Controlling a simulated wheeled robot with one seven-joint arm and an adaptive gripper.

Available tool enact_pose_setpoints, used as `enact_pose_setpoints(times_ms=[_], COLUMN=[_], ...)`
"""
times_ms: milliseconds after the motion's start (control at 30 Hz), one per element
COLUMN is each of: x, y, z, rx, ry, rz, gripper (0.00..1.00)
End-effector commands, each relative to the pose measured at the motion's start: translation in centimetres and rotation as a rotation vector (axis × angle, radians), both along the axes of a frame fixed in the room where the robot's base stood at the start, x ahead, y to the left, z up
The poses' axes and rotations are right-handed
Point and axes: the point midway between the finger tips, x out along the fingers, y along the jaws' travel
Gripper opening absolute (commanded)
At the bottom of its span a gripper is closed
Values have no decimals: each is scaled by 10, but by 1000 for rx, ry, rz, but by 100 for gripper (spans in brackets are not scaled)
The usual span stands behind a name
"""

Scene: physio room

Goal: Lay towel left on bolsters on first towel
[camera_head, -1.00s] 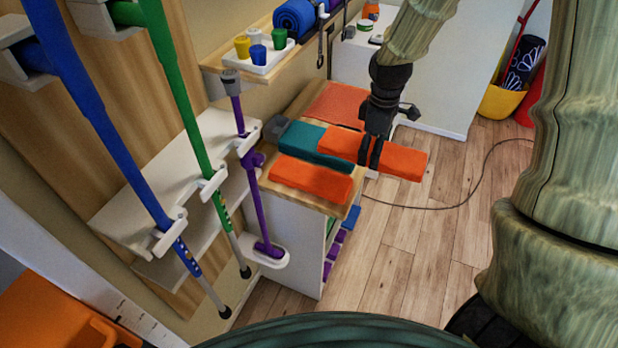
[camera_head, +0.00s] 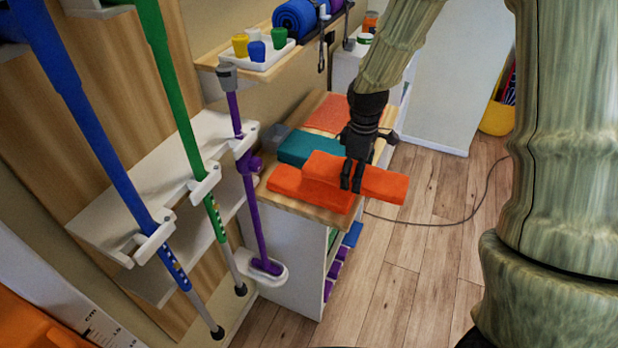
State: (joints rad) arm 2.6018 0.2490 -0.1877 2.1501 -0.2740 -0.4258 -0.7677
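My gripper (camera_head: 352,188) is shut on an orange folded towel (camera_head: 384,183), gripping it near its middle. The held towel's left part is over another orange towel (camera_head: 300,190), which lies at the front of the wooden cabinet top (camera_head: 350,218). Its right end sticks out past the cabinet's right edge. I cannot tell whether the two towels touch. A teal towel or block (camera_head: 297,148) lies just behind them. A further flat orange piece (camera_head: 327,112) lies at the back of the cabinet top. The far sides of the fingers are hidden.
Blue (camera_head: 95,130), green (camera_head: 180,110) and purple (camera_head: 252,205) poles stand in wall holders at the left. A shelf above carries a white tray (camera_head: 258,62) of coloured cups and a blue roll (camera_head: 295,17). A cable (camera_head: 440,222) lies on the otherwise clear floor at the right.

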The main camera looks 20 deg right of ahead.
Motion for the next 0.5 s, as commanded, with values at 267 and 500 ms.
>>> enact_pose_setpoints(times_ms=[267, 500], x=[39, 70], y=[41, 75], z=[-4, -8], rx=[-2, -1], ry=[1, 1], rz=[2, 2], gripper=[54, 54])
